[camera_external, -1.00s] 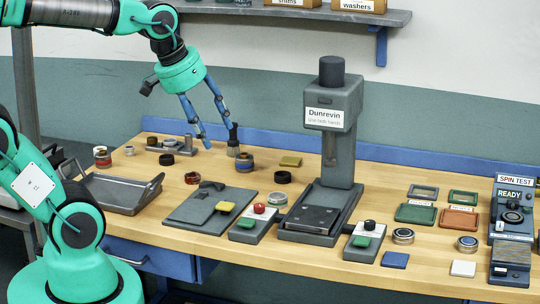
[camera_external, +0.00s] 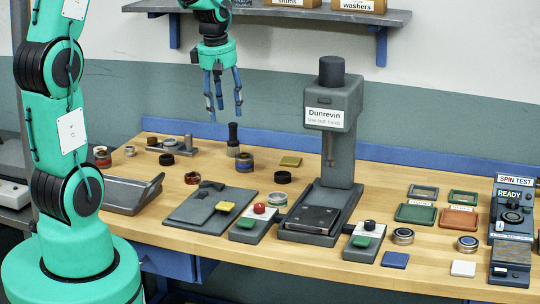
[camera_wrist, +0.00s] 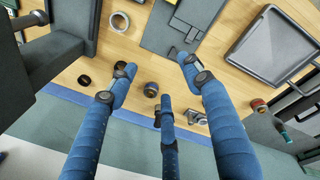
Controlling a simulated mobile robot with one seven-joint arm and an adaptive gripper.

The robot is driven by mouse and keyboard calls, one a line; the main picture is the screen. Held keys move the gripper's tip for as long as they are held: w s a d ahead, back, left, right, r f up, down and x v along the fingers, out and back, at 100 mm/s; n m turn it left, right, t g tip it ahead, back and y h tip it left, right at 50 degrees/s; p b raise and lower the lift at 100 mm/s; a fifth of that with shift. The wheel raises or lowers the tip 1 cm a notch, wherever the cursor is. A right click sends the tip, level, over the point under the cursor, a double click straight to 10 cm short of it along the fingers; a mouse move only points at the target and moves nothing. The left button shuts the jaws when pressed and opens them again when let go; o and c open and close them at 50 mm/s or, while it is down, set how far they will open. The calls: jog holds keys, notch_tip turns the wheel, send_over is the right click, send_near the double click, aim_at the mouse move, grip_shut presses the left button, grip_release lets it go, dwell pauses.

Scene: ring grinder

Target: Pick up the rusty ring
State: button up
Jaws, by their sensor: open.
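A reddish-brown ring (camera_external: 192,178), which looks like the rusty ring, lies on the wooden table just behind the grey plate (camera_external: 180,208). In the wrist view I cannot make it out; a finger may cover it. My gripper (camera_external: 223,112) hangs high above the back of the table, fingers pointing down, spread and empty. It is well above the ring and somewhat to its right. In the wrist view my three blue fingers (camera_wrist: 158,76) are spread over the table, with nothing held between them.
A dark-handled jar (camera_external: 233,140) and a striped jar (camera_external: 244,161) stand below my gripper. A black ring (camera_external: 282,177) lies to their right. The Dunrevin press (camera_external: 338,150) rises on the right. A grey tray (camera_external: 122,207) is left. A shelf (camera_external: 290,12) overhangs the back.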

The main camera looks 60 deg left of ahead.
jog(key=s+a+f+n+p, duration=0.1)
jog(key=a+f+n, duration=0.4)
jog(key=a, duration=0.4)
jog(key=s+a+f+n+g+h+p, duration=0.1)
jog(key=s+a+f+n+p, duration=0.1)
jog(key=a+f+n, duration=0.3)
jog(key=a+f, duration=0.2)
jog(key=a, duration=0.2)
jog(key=shift+s+a+g, duration=0.25)
jog(key=shift+s+g, duration=0.05)
jog(key=shift+f+b, duration=0.35)
jog(key=shift+f, duration=3.85)
jog(key=shift+f, duration=0.1)
jog(key=shift+f+b, duration=0.5)
jog(key=shift+f, duration=2.05)
